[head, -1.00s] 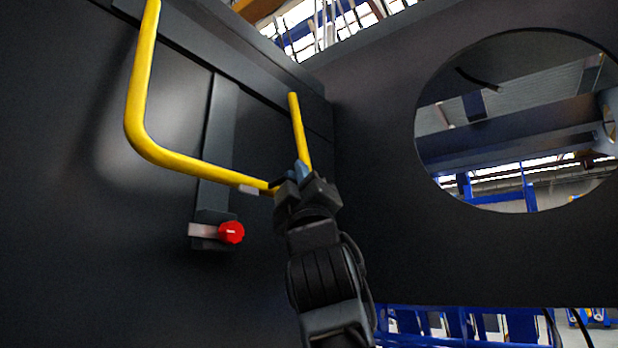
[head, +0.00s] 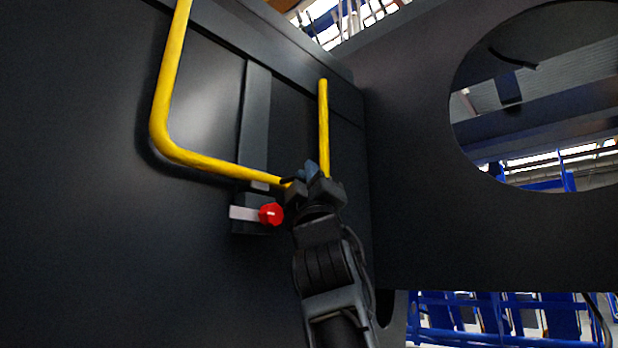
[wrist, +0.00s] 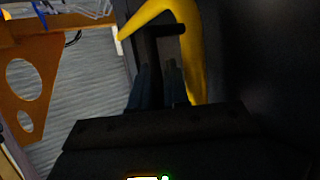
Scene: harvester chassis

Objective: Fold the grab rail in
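The yellow grab rail (head: 220,168) is a U-shaped tube on the dark chassis wall, with its lower bar low over the latch bracket. A small grey tab (head: 260,185) on that bar sits just above the red knob (head: 271,214) of the latch. My gripper (head: 312,172) is at the rail's lower right corner and hides that corner in the head view. In the wrist view the yellow rail (wrist: 192,45) bends past the right of my two fingers. The fingers stand close together with a narrow dark gap; whether they touch the rail is unclear.
The dark side wall (head: 420,200) with a large round opening stands to the right. Blue racks (head: 490,315) show beyond its lower edge. In the wrist view an orange beam with holes (wrist: 30,75) lies at the left, in the background.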

